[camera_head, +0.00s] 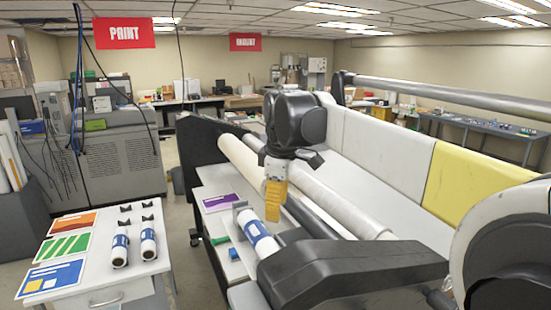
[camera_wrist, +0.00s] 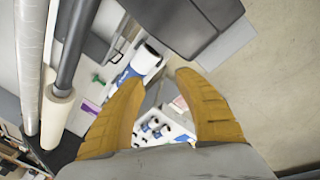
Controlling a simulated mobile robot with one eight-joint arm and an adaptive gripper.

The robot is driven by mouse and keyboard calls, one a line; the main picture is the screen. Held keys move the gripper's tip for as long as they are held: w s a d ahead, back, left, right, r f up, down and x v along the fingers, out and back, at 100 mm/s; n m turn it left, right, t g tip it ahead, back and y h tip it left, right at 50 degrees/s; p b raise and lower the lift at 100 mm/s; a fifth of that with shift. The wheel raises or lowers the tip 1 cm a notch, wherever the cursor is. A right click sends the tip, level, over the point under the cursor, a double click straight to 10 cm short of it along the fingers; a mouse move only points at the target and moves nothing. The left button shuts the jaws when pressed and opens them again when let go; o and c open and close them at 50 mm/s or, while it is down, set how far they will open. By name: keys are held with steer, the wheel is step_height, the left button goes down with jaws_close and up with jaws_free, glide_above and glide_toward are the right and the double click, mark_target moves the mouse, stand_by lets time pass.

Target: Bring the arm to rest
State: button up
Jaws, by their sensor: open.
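My gripper (camera_head: 275,205) hangs from the arm above the front of the laminator, with yellow fingers pointing down. In the wrist view the two yellow fingers (camera_wrist: 160,80) are spread apart with nothing between them. Below and near the gripper, a white roll with a blue band (camera_head: 258,236) lies on the laminator's front shelf. It also shows in the wrist view (camera_wrist: 144,60), beyond the fingers. The gripper looks apart from the roll, though the exact gap cannot be told.
A side table (camera_head: 98,277) at left bears two blue-banded rolls (camera_head: 120,248) and coloured prints. The laminator's long rollers (camera_head: 320,195) run close behind the gripper. A purple card (camera_head: 222,202) and a green piece (camera_head: 233,254) lie on the shelf. Bare floor (camera_head: 190,270) shows between table and laminator.

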steer(key=s+d+f+m+t, duration=0.25)
steer(key=s+d+m, duration=0.55)
steer(key=s+d, duration=0.5)
steer(key=s+d+f+m+t, duration=0.1)
steer(key=s+d+f+m, duration=0.3)
steer(key=s, duration=0.3)
steer(key=s+d+f+m+t, duration=0.2)
steer(key=s+f+m, duration=0.1)
steer(key=s+f, duration=0.35)
step_height(320, 180, down, 30)
steer(key=b, duration=3)
steer(key=shift+s+h+b, duration=0.15)
steer(key=shift+h+b, duration=0.15)
steer(key=shift+h, duration=0.1)
steer(key=shift+a+f+g, duration=0.1)
steer(key=shift+g, duration=0.15)
